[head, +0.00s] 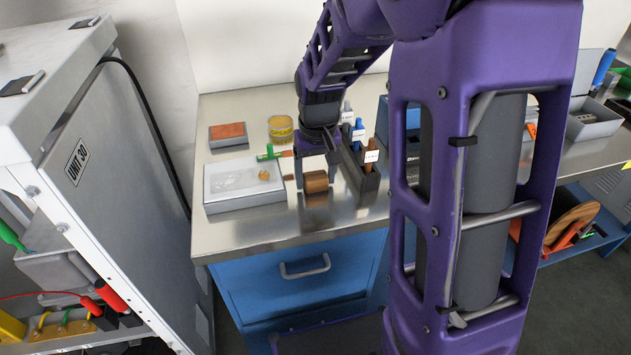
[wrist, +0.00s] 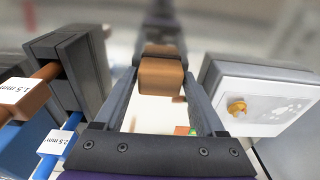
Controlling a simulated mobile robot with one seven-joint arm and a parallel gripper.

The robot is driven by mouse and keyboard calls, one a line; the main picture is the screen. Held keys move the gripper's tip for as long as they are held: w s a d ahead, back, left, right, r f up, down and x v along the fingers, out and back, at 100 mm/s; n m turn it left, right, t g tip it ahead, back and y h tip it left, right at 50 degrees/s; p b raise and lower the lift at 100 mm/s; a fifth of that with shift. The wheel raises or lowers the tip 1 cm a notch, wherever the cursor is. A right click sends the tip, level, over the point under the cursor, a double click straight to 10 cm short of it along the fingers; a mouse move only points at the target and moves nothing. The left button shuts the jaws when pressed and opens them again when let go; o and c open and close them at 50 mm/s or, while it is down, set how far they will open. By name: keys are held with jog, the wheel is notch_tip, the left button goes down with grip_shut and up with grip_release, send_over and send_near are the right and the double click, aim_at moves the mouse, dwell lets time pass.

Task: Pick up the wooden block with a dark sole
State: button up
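The wooden block (head: 316,182) is a small brown piece near the front of the steel bench, between the white-topped tray and the dark marker rack. In the wrist view the block (wrist: 161,76) shows its brown face with a darker band along its upper edge. My gripper (head: 318,176) points down at it, one finger on either side. In the wrist view the gripper's fingers (wrist: 161,88) stand wide apart, their tips close beside the block's two sides. Contact is not clear. The block appears to rest on the bench, and its underside is hidden.
The grey tray (head: 232,205) stands close left of my gripper. The dark rack (head: 367,184) with labelled brown and blue handles stands close right. Behind are a yellow tin (head: 281,128), a green-and-orange item (head: 270,153) and a grey box with a reddish top (head: 228,132).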

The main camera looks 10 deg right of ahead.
aim_at(315, 175)
jog(key=c, duration=1)
jog(key=shift+r, duration=0.15)
notch_tip(315, 175, up, 10)
jog(key=shift+f+p, duration=0.1)
jog(key=shift+p, duration=0.95)
jog(key=o, duration=0.7)
jog(key=c, duration=0.5)
